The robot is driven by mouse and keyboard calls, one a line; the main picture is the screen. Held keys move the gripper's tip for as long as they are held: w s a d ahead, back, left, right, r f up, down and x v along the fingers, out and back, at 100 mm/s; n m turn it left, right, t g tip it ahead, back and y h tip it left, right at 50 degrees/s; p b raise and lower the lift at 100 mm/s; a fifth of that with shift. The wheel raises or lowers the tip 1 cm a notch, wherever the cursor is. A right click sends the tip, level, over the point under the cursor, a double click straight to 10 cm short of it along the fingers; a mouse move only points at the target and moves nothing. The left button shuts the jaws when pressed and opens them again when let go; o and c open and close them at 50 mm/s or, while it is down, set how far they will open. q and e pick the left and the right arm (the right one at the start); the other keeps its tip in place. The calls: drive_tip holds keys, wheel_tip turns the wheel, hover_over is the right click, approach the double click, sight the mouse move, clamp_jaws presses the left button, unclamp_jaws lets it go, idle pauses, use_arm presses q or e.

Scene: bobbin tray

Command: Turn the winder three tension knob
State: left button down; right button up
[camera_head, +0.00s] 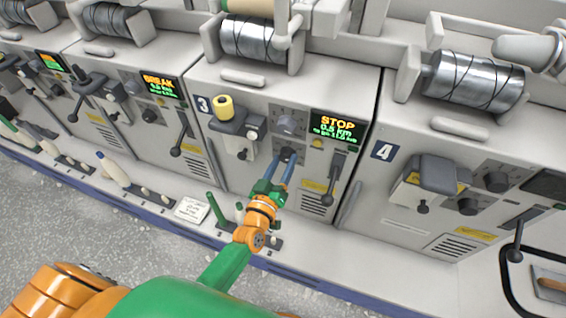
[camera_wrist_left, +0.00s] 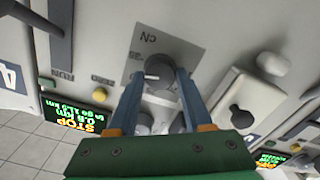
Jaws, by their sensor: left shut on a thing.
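Winder three (camera_head: 355,85) carries a "3" label and a lit screen (camera_head: 336,127) reading STOP. Its front has an upper round knob (camera_head: 288,124) and a lower dark knob (camera_head: 288,152). My left gripper (camera_head: 287,161) has its blue fingers on the lower knob. In the left wrist view this knob (camera_wrist_left: 159,70) sits between the fingertips of the left gripper (camera_wrist_left: 162,76), with a pale mark on its face. The upper knob (camera_wrist_left: 146,122) shows beyond, partly behind the fingers. Which knob is labelled tension cannot be read. My right gripper is out of view.
A black-handled lever (camera_head: 331,185) hangs right of the knobs. Winder four (camera_head: 450,145) stands at right. A green peg (camera_head: 215,207) rises from the front ledge below. The grey floor is open in front.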

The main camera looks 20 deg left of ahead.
use_arm(q)
drive_tip(key=n, duration=0.4)
drive_tip(key=shift+n, duration=0.3)
idle(0.4)
drive_tip(key=shift+c, duration=1.6)
unclamp_jaws()
drive_tip(key=s, duration=0.7)
drive_tip(key=shift+a+f, duration=0.1)
drive_tip(key=shift+a, duration=0.05)
